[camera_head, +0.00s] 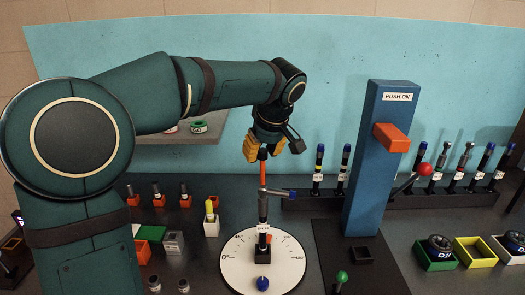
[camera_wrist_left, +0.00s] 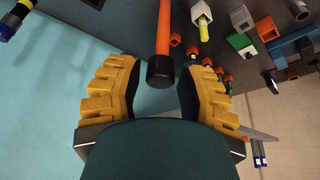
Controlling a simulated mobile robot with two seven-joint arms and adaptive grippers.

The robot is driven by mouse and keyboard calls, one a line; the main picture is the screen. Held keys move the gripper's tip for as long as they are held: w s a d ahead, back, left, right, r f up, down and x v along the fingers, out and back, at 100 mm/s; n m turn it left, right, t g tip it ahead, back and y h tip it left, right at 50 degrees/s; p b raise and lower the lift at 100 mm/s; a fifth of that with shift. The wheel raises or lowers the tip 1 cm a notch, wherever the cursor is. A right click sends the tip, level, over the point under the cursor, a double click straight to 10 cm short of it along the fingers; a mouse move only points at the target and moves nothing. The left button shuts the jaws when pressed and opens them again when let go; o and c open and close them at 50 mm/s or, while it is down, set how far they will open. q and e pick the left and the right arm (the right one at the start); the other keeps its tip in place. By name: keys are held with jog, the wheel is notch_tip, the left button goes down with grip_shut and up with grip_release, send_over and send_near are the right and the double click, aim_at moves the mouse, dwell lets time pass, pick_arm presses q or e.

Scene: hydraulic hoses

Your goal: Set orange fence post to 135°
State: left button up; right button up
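The orange post (camera_head: 263,172) stands upright behind a dark labelled stand (camera_head: 263,222) with a crossbar that has a blue end. The stand is on a round white dial (camera_head: 237,270) with degree marks, 0° at its left. My left gripper (camera_head: 268,148) is above, at the top of the orange post. In the left wrist view the orange post (camera_wrist_left: 164,30) ends in a black cap between the yellow fingers (camera_wrist_left: 160,95), with gaps on both sides. The left gripper is open. My right gripper is not in view.
A tall blue column (camera_head: 370,160) marked PUSH ON, with an orange block, stands right of the dial. A red-knobbed lever (camera_head: 423,170) and a rack of several hoses (camera_head: 400,198) are at the right. Small bins (camera_head: 474,252) are at front right. Small fittings are left of the dial.

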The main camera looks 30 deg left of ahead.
pick_arm(q)
grip_shut()
jog(key=shift+d, duration=0.1)
jog(key=shift+w+d+m+t, duration=0.15)
jog(key=shift+d+m+t, duration=0.1)
jog(key=shift+m, duration=0.35)
jog(key=shift+w+d+m+t, duration=0.1)
jog(key=shift+d+m+t, duration=0.1)
jog(key=shift+m, duration=0.4)
jog(key=shift+w+d+m+t+h, duration=0.15)
jog(key=shift+d+m+h, duration=0.3)
jog(key=shift+m, duration=0.45)
jog(key=shift+d+m+t+h, duration=0.2)
jog(key=shift+d+m+h, duration=0.2)
jog(key=shift+m, duration=0.5)
jog(key=o, duration=0.5)
grip_release()
jog(key=shift+w, duration=0.1)
